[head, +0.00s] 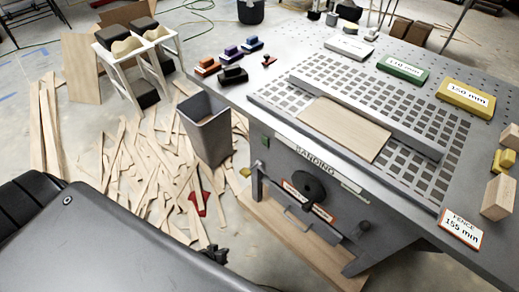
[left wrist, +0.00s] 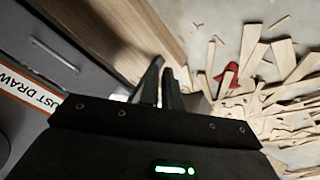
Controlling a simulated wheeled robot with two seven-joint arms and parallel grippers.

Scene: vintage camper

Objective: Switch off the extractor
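A grey work table lettered "SANDING" (head: 318,158) stands at the right in the head view. Its front panel (head: 285,168) has a black round knob or wheel (head: 308,186) and an orange-edged label. In the left wrist view a similar label (left wrist: 35,98) reads in part "UST DRAW". A small greenish spot (head: 265,142) shows at the panel's left; I cannot tell whether it is the extractor switch. My left gripper (head: 217,254) is low in front of the table, apart from the panel. Its fingers (left wrist: 164,68) look together, with nothing between them. My right gripper is not in view.
A grey bin (head: 208,130) stands left of the table. Wood offcuts (head: 150,170) and a red piece (head: 198,202) litter the floor. A board (head: 300,240) lies low under the table's front. Blocks and labelled pieces sit on the tabletop.

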